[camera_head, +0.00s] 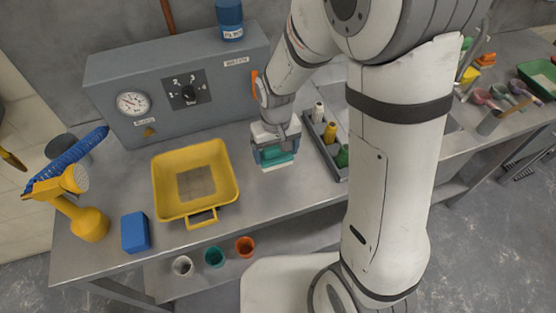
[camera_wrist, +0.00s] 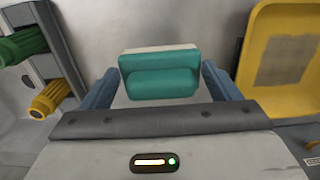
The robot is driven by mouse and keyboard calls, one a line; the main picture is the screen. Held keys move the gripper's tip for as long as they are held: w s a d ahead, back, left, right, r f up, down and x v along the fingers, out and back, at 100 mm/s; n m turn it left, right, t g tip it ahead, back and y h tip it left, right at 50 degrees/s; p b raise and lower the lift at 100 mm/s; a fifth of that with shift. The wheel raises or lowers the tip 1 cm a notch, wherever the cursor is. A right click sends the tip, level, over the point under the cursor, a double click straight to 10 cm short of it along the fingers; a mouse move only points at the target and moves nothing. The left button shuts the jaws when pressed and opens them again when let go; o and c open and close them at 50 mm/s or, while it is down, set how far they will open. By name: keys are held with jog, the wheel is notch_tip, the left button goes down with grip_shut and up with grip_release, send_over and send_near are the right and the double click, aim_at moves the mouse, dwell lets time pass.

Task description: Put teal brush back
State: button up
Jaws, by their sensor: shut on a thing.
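The teal brush (camera_head: 276,158) has a teal body with a pale strip along its lower edge. My gripper (camera_head: 272,150) is shut on it, over the bench between the yellow tray and the dark rack. In the wrist view the teal brush (camera_wrist: 160,76) sits between the two blue-grey fingers of my gripper (camera_wrist: 157,88), its pale edge facing away. I cannot tell whether the brush touches the bench or hangs just above it.
A dark rack (camera_head: 337,172) with white, yellow and green handled things stands right of my gripper. A yellow tray (camera_head: 160,190) lies to the left, with a blue block (camera_head: 135,232) beyond it. A grey gauge box (camera_head: 112,75) stands behind. Three cups sit below the front edge.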

aim_at(276, 163)
jog(key=shift+f+p, duration=0.3)
jog(key=shift+f, duration=2.55)
jog(key=shift+f, duration=0.1)
jog(key=o, duration=0.8)
jog(key=shift+o, duration=0.2)
